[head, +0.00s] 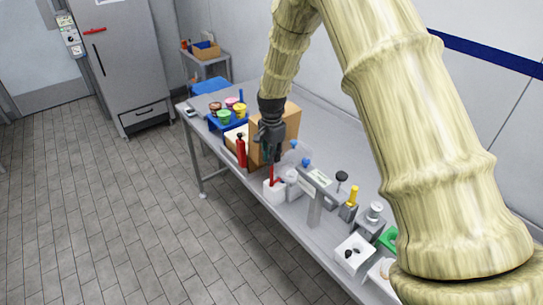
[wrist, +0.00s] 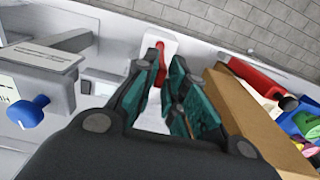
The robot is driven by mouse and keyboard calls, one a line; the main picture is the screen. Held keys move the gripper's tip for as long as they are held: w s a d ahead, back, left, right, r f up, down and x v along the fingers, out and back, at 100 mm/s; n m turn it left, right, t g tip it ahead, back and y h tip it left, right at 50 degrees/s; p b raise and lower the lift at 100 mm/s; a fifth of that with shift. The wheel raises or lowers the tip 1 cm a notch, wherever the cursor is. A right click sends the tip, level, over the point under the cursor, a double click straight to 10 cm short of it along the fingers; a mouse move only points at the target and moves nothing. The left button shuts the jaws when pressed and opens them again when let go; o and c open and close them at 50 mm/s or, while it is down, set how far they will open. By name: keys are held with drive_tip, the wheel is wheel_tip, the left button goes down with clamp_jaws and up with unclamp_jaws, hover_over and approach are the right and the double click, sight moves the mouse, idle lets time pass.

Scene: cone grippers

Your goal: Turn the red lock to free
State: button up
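The red lock (head: 271,176) is a slim red upright piece at a white block (head: 273,191) near the table's front edge. In the wrist view the red lock (wrist: 161,62) shows at the fingertips, with the white block (wrist: 153,38) behind it. My gripper (head: 270,154) points down just above the block. In the wrist view my gripper (wrist: 163,68) has its teal-padded fingers parted, with the red lock between or just beyond the tips. I cannot tell whether the pads touch it. The lock's lower part is partly hidden by the fingers.
A cardboard box (head: 285,122) and a red bottle (head: 241,151) stand close to my gripper on one side. A grey fixture with a blue knob (wrist: 30,111) is on the other side. Further fixtures and a white tray (head: 354,252) line the table. The floor in front is clear.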

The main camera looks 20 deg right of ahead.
drive_tip(key=shift+f+n, duration=0.1)
drive_tip(key=shift+n, duration=0.2)
clamp_jaws()
drive_tip(key=shift+n+b, duration=0.55)
drive_tip(key=shift+n, duration=0.05)
drive_tip(key=n+b, duration=0.1)
drive_tip(key=n, duration=0.2)
drive_tip(key=n+b, duration=0.2)
drive_tip(key=n, duration=0.3)
drive_tip(key=shift+n, duration=0.4)
drive_tip(key=n, duration=0.3)
drive_tip(key=shift+n, duration=0.3)
drive_tip(key=shift+n+b, duration=0.45)
drive_tip(key=shift+n, duration=1.35)
drive_tip(key=o, duration=0.6)
unclamp_jaws()
